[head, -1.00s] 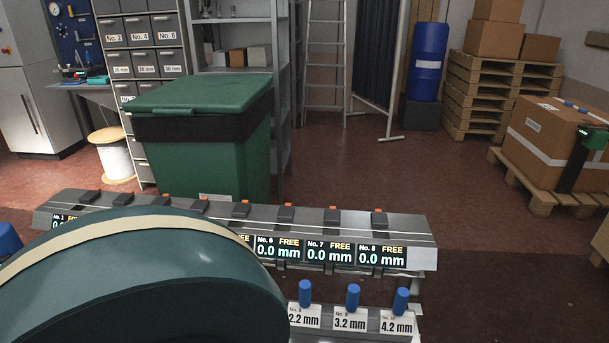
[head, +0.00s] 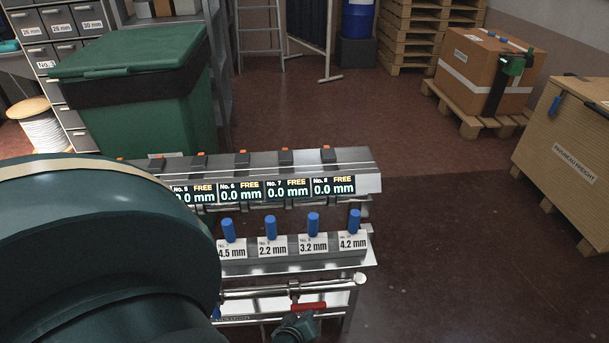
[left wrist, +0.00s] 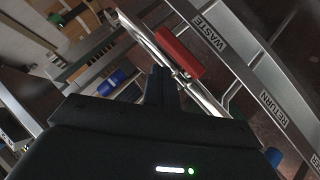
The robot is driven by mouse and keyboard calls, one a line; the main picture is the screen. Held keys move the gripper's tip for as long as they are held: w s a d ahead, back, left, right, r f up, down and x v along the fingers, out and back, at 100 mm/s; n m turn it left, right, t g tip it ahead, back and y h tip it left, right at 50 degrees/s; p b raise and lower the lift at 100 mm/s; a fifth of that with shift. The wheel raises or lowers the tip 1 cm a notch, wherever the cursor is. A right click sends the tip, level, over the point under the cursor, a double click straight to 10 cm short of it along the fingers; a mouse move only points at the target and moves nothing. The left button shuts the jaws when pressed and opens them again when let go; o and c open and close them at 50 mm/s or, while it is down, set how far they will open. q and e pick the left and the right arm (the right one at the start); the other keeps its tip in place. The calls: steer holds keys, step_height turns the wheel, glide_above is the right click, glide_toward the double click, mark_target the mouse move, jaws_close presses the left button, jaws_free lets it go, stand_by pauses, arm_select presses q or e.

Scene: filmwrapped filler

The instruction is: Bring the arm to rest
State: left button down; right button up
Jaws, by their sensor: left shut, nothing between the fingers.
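My left gripper shows in the left wrist view with its dark fingers (left wrist: 160,84) together and nothing between them. A red handle (left wrist: 180,53) on a pale metal bar lies just beyond the fingertips in that view; I cannot tell whether they touch. In the head view the red handle (head: 308,306) sits on the bar at the front of the bench, and a dark green part of my left arm shows just below it. My large teal arm link fills the lower left and hides part of the bench. My right gripper is in neither view.
The gauge rack (head: 360,165) shows several displays reading FREE and 0.0 mm. Blue-handled pins stand in a labelled strip (head: 290,249) before it. A green bin (head: 150,110) stands behind. A wooden crate (head: 575,150) and a carton (head: 485,75) stand right. Floor between is clear.

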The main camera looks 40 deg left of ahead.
arm_select(q)
steer(key=shift+s+r, duration=0.15)
stand_by(0.3)
